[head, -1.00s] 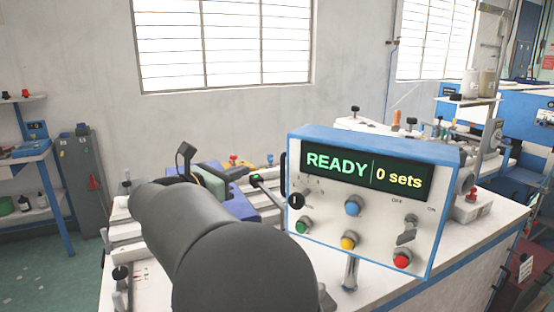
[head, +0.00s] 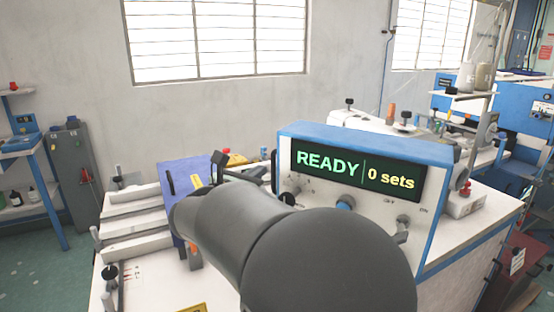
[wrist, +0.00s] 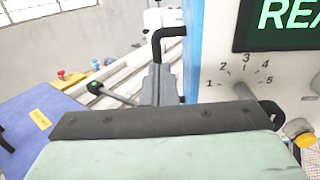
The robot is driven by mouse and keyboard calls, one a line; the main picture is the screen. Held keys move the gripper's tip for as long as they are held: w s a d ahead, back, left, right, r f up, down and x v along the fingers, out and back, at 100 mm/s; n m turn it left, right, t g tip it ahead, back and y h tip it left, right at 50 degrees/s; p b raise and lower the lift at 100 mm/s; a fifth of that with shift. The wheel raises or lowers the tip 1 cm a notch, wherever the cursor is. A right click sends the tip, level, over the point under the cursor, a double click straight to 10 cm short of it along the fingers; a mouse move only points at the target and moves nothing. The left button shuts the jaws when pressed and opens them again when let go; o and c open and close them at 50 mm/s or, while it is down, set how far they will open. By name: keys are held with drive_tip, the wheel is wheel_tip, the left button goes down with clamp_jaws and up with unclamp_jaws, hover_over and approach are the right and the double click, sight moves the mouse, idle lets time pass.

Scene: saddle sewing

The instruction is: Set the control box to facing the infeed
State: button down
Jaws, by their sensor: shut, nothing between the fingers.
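The control box (head: 365,145) is white with blue edges and stands on the bench. Its screen reads "READY | 0 sets" and faces my head camera, turned slightly left. In the wrist view its face (wrist: 215,65) shows a dial numbered 1 to 5. A black handle (wrist: 168,33) sticks out from its left side. My gripper (wrist: 158,82) is shut and empty, its grey fingers close together in front of the lower handle. I cannot tell whether they touch it.
A blue plate (wrist: 40,125) with a yellow label lies left of my gripper. White rails (head: 135,215) fill the bench's left side. Another blue machine (head: 500,105) stands behind right.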

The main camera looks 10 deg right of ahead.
sight(274, 160)
drive_tip(key=p+x, duration=0.1)
drive_tip(key=x, duration=0.7)
drive_tip(key=shift+d+r, duration=0.1)
drive_tip(key=shift+d, duration=0.05)
